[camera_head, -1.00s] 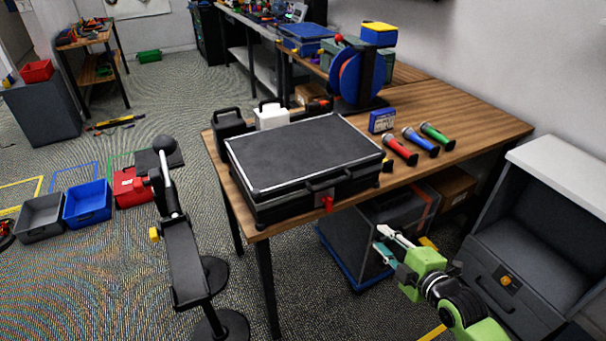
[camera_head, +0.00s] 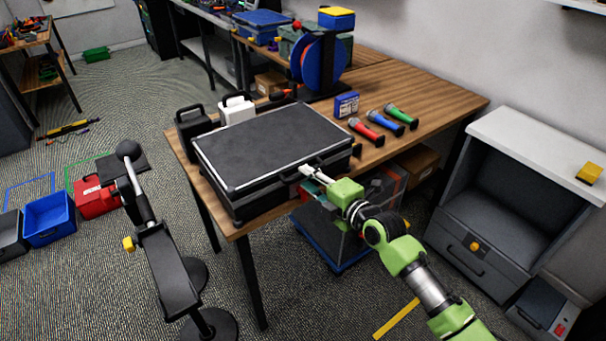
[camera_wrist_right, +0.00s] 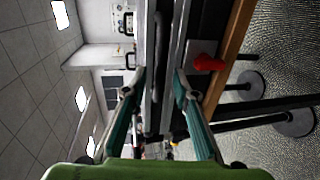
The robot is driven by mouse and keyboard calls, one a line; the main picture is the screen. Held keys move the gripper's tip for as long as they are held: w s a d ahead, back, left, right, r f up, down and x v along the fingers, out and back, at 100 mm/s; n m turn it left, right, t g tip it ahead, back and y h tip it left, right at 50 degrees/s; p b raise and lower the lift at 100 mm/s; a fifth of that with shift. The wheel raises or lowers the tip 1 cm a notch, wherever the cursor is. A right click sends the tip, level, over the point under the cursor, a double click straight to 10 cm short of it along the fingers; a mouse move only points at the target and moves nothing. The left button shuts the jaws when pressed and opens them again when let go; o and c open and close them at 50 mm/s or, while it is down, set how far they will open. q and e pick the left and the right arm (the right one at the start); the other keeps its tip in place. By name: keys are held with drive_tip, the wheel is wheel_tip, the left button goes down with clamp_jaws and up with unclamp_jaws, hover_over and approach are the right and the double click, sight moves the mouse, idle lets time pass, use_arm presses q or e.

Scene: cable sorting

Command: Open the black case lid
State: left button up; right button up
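The black case (camera_head: 240,205) lies flat on the wooden table with its dark, silver-edged lid (camera_head: 272,145) closed. A red latch (camera_wrist_right: 208,62) shows beside one fingertip. My left gripper is not in view.
A cable reel (camera_head: 320,62) stands farther back. A grey cabinet (camera_head: 510,195) is at the right.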

sight(303, 175)
drive_tip(key=shift+x, duration=1.5)
clamp_jaws()
drive_tip(key=shift+r, duration=0.1)
